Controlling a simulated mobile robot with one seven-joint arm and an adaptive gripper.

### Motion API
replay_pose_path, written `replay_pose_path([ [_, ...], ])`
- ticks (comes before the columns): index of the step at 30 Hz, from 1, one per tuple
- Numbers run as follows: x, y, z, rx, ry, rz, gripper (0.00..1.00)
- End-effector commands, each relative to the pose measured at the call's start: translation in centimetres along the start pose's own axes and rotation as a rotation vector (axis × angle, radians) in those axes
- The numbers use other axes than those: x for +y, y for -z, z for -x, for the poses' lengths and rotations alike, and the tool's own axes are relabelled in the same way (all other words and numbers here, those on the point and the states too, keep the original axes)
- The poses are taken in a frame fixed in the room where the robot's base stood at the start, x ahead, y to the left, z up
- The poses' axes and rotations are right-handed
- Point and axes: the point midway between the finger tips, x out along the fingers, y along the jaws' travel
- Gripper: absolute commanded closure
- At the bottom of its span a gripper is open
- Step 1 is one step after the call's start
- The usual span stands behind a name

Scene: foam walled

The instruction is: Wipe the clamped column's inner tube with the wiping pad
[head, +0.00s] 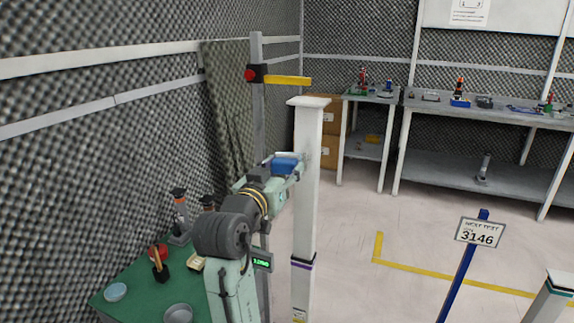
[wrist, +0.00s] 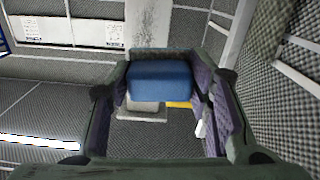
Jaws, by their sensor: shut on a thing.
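The column's white inner tube (head: 307,210) stands upright, with a flat cap on top and a purple band low down. In the wrist view the inner tube (wrist: 150,24) shows grey smudges, and its cap plate appears lower in that picture. My gripper (head: 288,164) is at the tube's upper part, on its left side. It is shut on the blue wiping pad (head: 284,166), which also shows between my fingers in the wrist view (wrist: 160,82). The pad hides part of the tube; I cannot tell whether they touch.
A grey post (head: 257,110) with a red knob and a yellow bar (head: 288,80) stands close behind. A green table (head: 130,285) with small items is at lower left. A sign (head: 480,232) on a blue post and another column (head: 550,302) stand right.

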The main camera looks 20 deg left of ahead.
Motion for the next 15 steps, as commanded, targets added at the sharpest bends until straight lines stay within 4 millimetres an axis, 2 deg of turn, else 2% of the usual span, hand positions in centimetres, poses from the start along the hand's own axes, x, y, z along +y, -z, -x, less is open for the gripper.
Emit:
replay_pose_path([
  [15, -0.06, 0.07, 0.94, 0.002, 0.002, 0.0, 0.76],
])
